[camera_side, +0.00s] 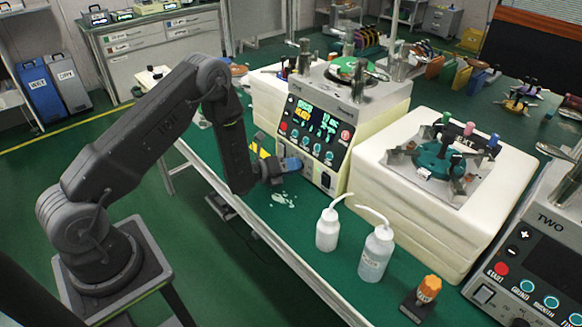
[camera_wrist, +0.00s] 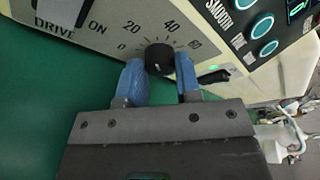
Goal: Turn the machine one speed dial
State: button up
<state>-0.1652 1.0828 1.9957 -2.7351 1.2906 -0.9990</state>
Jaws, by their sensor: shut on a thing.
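Machine one (camera_side: 345,112) stands on the green bench in the side view, its lit control panel (camera_side: 316,132) facing my arm. In the side view my gripper (camera_side: 291,164) is at the machine's lower front, and I cannot make out the dial there.
Two white squeeze bottles (camera_side: 376,254) (camera_side: 327,229) and an orange-capped item (camera_side: 428,290) stand on the bench right of my gripper. Machine two (camera_side: 540,245) is at the right. A "DRIVE ON" label (camera_wrist: 72,29) and a dark lever (camera_wrist: 213,77) flank the dial.

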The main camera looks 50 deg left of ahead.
jog(key=shift+m, duration=0.4)
jog(key=o, duration=0.9)
jog(key=v, duration=1.3)
jog(key=shift+s+r, duration=0.25)
jog(key=shift+s, duration=0.15)
